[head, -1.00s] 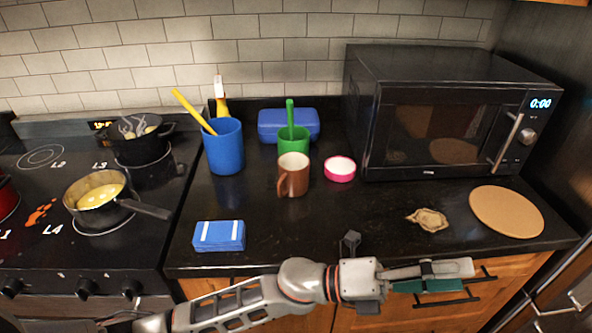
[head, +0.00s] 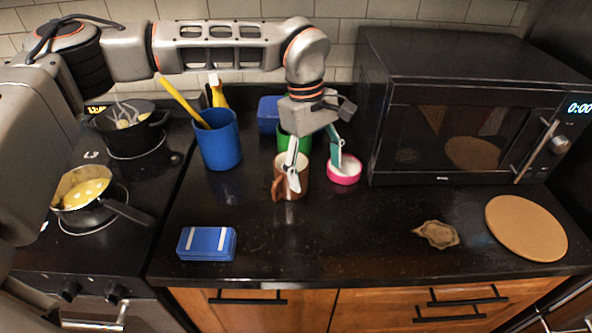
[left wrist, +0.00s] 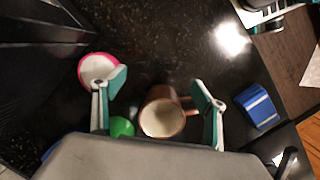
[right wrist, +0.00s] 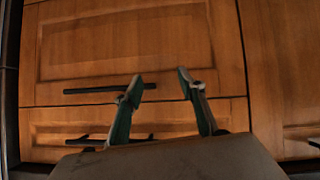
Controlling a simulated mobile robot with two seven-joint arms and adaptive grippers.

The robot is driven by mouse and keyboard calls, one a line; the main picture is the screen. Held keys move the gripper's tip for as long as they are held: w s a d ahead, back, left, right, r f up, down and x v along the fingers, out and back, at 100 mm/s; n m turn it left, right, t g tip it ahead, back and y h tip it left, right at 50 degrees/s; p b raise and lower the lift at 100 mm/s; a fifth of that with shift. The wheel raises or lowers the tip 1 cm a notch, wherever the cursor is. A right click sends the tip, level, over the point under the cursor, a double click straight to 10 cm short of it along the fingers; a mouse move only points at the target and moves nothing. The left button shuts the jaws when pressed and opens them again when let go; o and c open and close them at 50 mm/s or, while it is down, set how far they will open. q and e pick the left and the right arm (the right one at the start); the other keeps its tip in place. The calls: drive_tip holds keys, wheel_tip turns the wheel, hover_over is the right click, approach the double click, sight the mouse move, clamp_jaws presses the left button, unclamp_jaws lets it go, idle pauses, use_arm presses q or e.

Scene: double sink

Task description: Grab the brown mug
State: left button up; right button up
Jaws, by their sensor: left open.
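The brown mug (head: 299,187) stands upright on the dark counter, its handle toward the left front. My left gripper (head: 314,166) is open and points down over the mug. In the head view one finger overlaps the mug and the other is close to the pink bowl. In the left wrist view the mug (left wrist: 163,120) lies between the two spread fingers (left wrist: 158,88), its handle toward the right finger. Whether a finger touches it, I cannot tell. My right gripper (right wrist: 160,86) is open and empty in front of wooden cabinet fronts.
A pink-and-white bowl (head: 343,176) sits just right of the mug. A green cup (head: 284,139) is close behind it, partly hidden. A blue cup (head: 219,145) with a yellow utensil stands left. The microwave (head: 460,130) is to the right.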

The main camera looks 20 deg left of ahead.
sight(281, 186)
use_arm(q)
drive_tip(key=shift+t+y, duration=0.4)
drive_tip(key=shift+y, duration=0.5)
drive_tip(key=a, duration=0.2)
drive_tip(key=w+a+f, duration=0.1)
drive_tip(key=a, duration=0.1)
drive_tip(key=w+a+f, duration=0.1)
drive_tip(key=a, duration=0.1)
drive_tip(key=shift+w+a+f, duration=0.15)
drive_tip(key=shift+w+f, duration=0.05)
drive_tip(key=shift+f, duration=0.05)
drive_tip(key=shift+f+p, duration=0.35)
drive_tip(key=shift+f, duration=2.25)
drive_tip(key=c, duration=1.5)
